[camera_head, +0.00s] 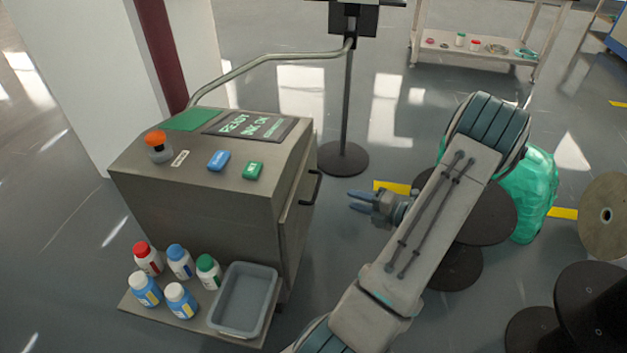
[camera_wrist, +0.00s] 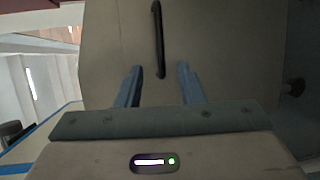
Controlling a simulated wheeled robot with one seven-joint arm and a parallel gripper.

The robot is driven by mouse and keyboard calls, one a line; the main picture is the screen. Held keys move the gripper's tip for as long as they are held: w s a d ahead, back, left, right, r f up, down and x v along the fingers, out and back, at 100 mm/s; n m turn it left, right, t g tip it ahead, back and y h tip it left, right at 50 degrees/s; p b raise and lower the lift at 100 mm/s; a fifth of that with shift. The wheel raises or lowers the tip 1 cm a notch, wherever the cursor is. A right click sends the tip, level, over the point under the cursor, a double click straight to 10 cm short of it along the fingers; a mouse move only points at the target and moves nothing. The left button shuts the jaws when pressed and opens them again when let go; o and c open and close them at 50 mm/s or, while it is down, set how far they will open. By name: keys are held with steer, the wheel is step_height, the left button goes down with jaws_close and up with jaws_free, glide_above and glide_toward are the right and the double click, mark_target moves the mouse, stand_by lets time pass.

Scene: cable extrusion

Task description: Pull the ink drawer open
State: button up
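The ink drawer is the front panel (camera_head: 297,222) on the right side of the grey metal cabinet, and it looks closed. It carries a dark bar handle (camera_head: 312,187) near its top. In the wrist view the handle (camera_wrist: 158,38) runs up and down the picture, ahead of my fingertips and between their lines. My gripper (camera_head: 350,202) is to the right of the cabinet, pointing at the panel, with a gap to the handle. In the wrist view its two blue fingers (camera_wrist: 159,70) are apart with nothing held between them.
A shelf on the cabinet's near side holds several ink bottles (camera_head: 180,262) and a grey tray (camera_head: 243,300). A stand with a round base (camera_head: 343,159) is behind. Dark spools (camera_head: 590,305) and a green wrapped object (camera_head: 530,190) stand right of my arm.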

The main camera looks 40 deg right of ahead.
mark_target(317, 185)
steer(key=b+x, duration=0.4)
steer(key=x, duration=0.9)
steer(key=shift+w+a, duration=0.1)
steer(key=shift+w, duration=0.3)
jaws_close()
